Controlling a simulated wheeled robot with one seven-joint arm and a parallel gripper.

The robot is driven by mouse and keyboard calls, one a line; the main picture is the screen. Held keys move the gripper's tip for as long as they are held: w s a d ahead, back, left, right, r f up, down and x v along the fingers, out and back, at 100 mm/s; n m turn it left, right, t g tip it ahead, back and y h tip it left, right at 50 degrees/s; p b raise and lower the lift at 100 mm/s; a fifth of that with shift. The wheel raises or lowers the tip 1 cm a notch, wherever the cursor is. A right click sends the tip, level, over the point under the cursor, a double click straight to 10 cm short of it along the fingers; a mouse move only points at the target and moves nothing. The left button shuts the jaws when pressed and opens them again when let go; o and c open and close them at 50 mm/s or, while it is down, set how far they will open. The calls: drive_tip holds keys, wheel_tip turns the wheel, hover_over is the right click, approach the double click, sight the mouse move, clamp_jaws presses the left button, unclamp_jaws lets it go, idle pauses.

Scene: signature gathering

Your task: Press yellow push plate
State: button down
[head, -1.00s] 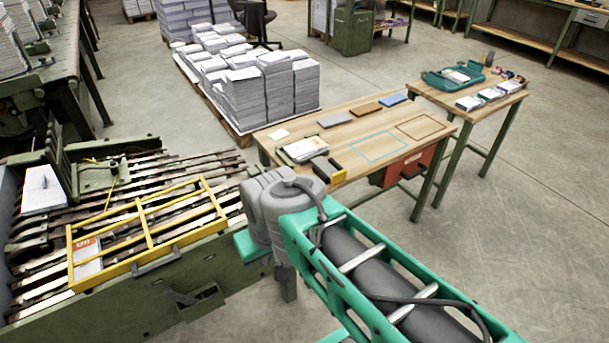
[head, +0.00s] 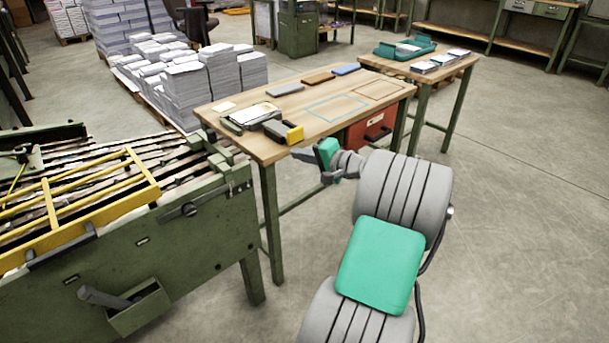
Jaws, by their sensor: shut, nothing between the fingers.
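The yellow push plate (head: 295,134) is an upright yellow face on the end of a dark device (head: 274,129), near the front edge of the wooden table (head: 235,139). My gripper (head: 298,153) is shut and empty. It is in front of the table's near edge, just below and slightly right of the yellow plate in the picture, with its fingers pointing left. A gap shows between the fingertips and the plate in this view; the distance in depth is hard to tell.
A stack of papers or a pad (head: 250,116) lies left of the device. Grey, brown and blue blocks (head: 319,78) lie along the table's back. A red drawer box (head: 371,130) hangs under the table. A green machine (head: 160,240) with a yellow frame (head: 75,234) stands left. Open floor lies right.

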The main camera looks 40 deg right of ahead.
drive_tip(key=s+d+f+m+t+h+b, duration=0.2)
drive_tip(key=s+d+m+t, duration=0.15)
drive_tip(key=s+d, duration=0.4)
drive_tip(key=b, duration=0.4)
approach(297, 135)
drive_tip(key=shift+g, duration=0.25)
drive_tip(key=w, duration=0.5)
drive_tip(key=shift+w, duration=0.35)
drive_tip(key=shift+w+r, duration=0.15)
drive_tip(key=shift+w, duration=0.45)
drive_tip(key=shift+w+r+p, duration=0.1)
drive_tip(key=shift+p, duration=0.2)
